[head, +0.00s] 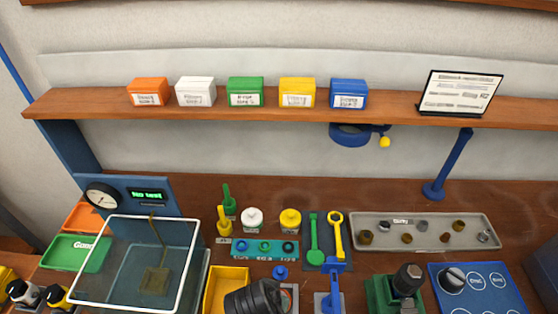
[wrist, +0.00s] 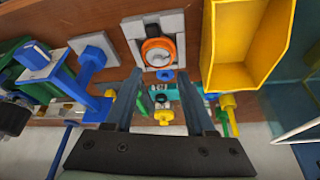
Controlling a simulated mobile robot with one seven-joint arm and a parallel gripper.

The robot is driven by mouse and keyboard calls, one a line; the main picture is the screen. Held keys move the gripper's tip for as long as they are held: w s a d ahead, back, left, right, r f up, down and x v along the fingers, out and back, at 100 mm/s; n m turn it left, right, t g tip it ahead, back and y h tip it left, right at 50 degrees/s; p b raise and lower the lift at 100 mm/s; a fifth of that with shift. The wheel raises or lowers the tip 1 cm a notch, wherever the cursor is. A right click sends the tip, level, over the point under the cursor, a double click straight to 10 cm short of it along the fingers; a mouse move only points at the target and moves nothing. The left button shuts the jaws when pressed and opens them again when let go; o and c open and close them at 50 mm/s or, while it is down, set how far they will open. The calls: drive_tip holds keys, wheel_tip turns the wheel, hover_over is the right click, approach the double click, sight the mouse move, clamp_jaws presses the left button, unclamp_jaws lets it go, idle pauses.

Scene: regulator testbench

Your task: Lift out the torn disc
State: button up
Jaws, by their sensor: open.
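In the wrist view an orange ring-shaped body (wrist: 158,50) sits in a pale grey square fixture (wrist: 137,28). Its centre is pale and dark; I cannot tell whether the torn disc lies inside. No tear is visible. My gripper (wrist: 160,84) is open and empty, its two fingers apart on either side below the ring in the picture. A small blue ring (wrist: 165,75) shows between the fingertips and the fixture. In the head view a dark part of my arm (head: 255,298) covers most of the fixture, of which a grey edge (head: 293,292) shows.
A yellow tray (head: 222,287) stands close left of the fixture in the head view, with a clear tank (head: 100,305) beyond. A blue stand (head: 332,295) is close right. Behind are a teal strip (head: 262,247), green and yellow tools (head: 314,238) and a grey parts tray (head: 470,218).

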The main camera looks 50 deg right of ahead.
drive_tip(key=shift+p+x, duration=0.6)
drive_tip(key=shift+x, duration=2.35)
drive_tip(key=shift+s+d, duration=0.1)
drive_tip(key=shift+s, duration=0.05)
drive_tip(key=shift+c, duration=0.2)
clamp_jaws()
